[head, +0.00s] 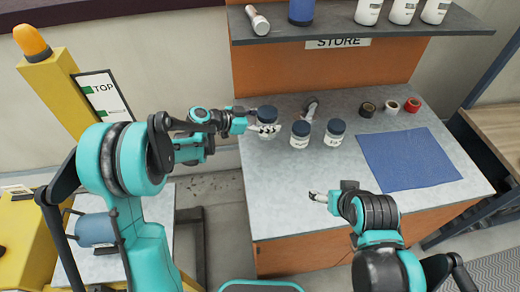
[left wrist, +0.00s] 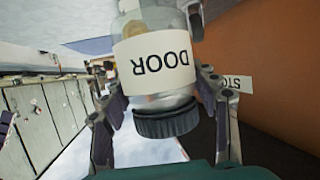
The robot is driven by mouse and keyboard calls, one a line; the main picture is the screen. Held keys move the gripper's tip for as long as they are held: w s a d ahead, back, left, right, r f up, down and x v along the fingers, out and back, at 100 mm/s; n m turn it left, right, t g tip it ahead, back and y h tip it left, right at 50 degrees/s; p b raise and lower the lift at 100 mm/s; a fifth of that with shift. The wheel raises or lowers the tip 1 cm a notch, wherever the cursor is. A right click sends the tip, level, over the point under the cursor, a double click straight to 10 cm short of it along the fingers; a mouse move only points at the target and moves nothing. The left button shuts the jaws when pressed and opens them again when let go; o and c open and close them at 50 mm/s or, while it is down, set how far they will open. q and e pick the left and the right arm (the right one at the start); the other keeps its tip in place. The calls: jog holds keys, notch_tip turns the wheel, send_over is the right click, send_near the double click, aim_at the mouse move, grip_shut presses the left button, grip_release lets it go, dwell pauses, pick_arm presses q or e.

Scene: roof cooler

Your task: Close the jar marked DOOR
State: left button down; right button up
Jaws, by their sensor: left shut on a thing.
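The jar marked DOOR (left wrist: 160,62) is a clear jar with a white label and a dark ribbed lid (left wrist: 168,118). In the left wrist view it appears upside down, between the two fingers of my left gripper. The lid sits at the jar's mouth; I cannot tell whether it is tight. In the head view the dark-lidded jar (head: 267,115) is at the workbench's back left. My left gripper (head: 265,129) is shut on it, its fingers covering part of the label. My right gripper (head: 320,196) is apart from the jars, over the bench's front; its jaw opening is unclear.
Two similar dark-lidded jars (head: 300,135) (head: 335,132) stand close to the right. A small tool (head: 310,108) lies behind them. Tape rolls (head: 391,106) and a blue mat (head: 405,160) occupy the right. The shelf (head: 350,30) overhangs the back. The bench's front middle is clear.

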pick_arm(q)
notch_tip(320, 180, down, 6)
jog(key=shift+f+b, duration=0.15)
jog(key=shift+b, duration=0.9)
jog(key=shift+f+b, duration=0.7)
jog(key=shift+f, duration=1.25)
jog(key=shift+r, duration=0.1)
jog(key=shift+c, duration=2.2)
grip_release()
jog(key=shift+f, duration=0.2)
